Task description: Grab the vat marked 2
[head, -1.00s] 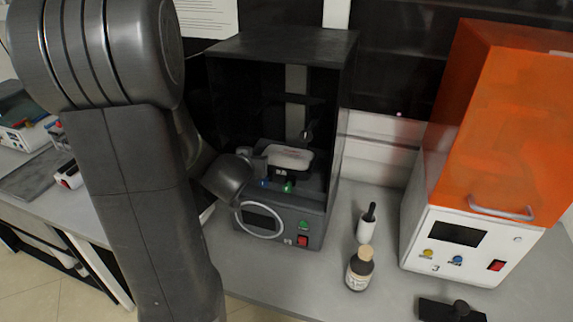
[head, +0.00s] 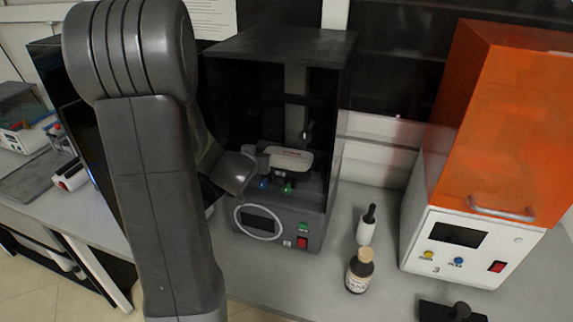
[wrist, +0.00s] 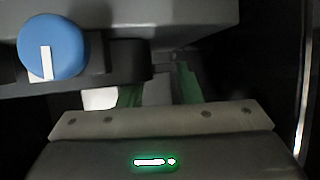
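The vat (head: 291,159) is a pale shallow tray with a dark handle part below it, inside the open black cabinet (head: 333,150) in the head view. No number on it is readable. My gripper (head: 266,163) is at the vat's left front, partly hidden by my wrist. In the wrist view my gripper (wrist: 158,92) has two green-edged fingers standing apart with a pale grey part between them. A grey body with a blue knob (wrist: 52,45) is just above the fingers. Contact between the fingers and the grey part is not clear.
A white machine marked 3 with an orange cover (head: 500,130) stands at the right. A brown bottle (head: 360,271) and a white bottle with a black dropper top (head: 366,230) stand between the machines. A black object (head: 452,310) lies at the front right. The cabinet walls closely surround my gripper.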

